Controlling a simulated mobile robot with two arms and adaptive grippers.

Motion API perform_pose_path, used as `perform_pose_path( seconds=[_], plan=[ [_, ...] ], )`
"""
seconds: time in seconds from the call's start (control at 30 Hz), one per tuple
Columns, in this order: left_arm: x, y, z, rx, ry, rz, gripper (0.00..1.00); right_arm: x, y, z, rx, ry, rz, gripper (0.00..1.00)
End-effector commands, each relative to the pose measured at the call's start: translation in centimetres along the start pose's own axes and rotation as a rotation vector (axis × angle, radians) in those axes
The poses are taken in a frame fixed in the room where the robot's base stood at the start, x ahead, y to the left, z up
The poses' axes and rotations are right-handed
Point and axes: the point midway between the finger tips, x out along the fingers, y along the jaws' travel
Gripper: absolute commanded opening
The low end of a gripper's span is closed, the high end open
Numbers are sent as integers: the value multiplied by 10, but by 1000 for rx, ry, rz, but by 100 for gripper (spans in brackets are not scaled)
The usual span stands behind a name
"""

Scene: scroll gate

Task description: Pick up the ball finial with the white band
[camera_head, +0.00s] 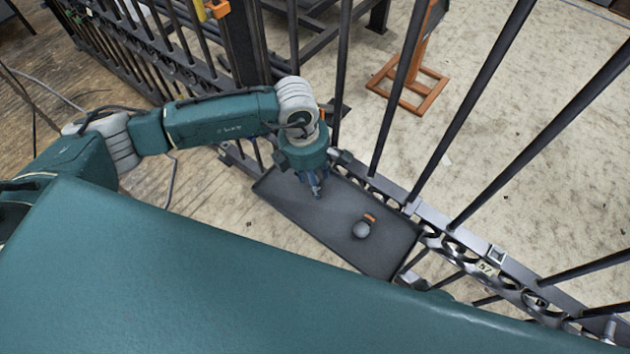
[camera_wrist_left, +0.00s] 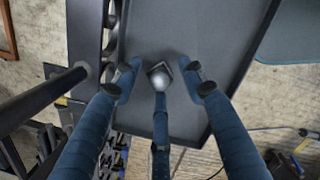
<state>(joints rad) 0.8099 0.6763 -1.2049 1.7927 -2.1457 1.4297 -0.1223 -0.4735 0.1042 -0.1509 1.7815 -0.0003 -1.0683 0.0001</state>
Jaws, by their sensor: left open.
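In the head view, one ball finial (camera_head: 361,230) lies on the dark tray (camera_head: 310,226), with a grey ball and an orange band beside it. I make out no white band in either view. My left gripper (camera_head: 316,188) points down over the tray, left of the orange-banded finial and apart from it. In the wrist view its blue fingers (camera_wrist_left: 160,85) are spread open over the tray. A rounded grey shape (camera_wrist_left: 158,78) shows at the middle fingertip; I cannot tell whether it is a finial or part of the finger. My right gripper is out of view.
A metal gate with upright bars (camera_head: 488,111) and scrollwork runs along the tray's far side. An orange stand (camera_head: 408,85) is on the floor beyond the bars. Cables (camera_head: 38,92) lie on the wooden floor at left.

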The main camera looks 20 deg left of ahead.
Motion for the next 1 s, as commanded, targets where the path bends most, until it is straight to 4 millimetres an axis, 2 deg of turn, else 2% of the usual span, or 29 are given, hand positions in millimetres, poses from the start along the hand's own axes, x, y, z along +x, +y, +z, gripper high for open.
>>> perform_pose_path(
  seconds=[0.1, 0.13, 0.3, 0.33, 0.77, 1.0],
  plan=[
    [0, 0, 0, 0, 0, 0, 42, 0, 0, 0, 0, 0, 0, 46],
    [0, 0, 0, 0, 0, 0, 38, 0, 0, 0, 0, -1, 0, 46],
    [-1, 0, 0, 0, -1, 1, 4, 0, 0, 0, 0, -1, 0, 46],
    [-1, 0, 0, 0, -1, 0, 0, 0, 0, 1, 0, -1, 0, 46],
    [-2, 0, 0, 0, -1, 1, 0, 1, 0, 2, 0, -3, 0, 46],
    [-19, 2, 3, 0, -4, 4, 0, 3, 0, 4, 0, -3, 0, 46]
  ],
)
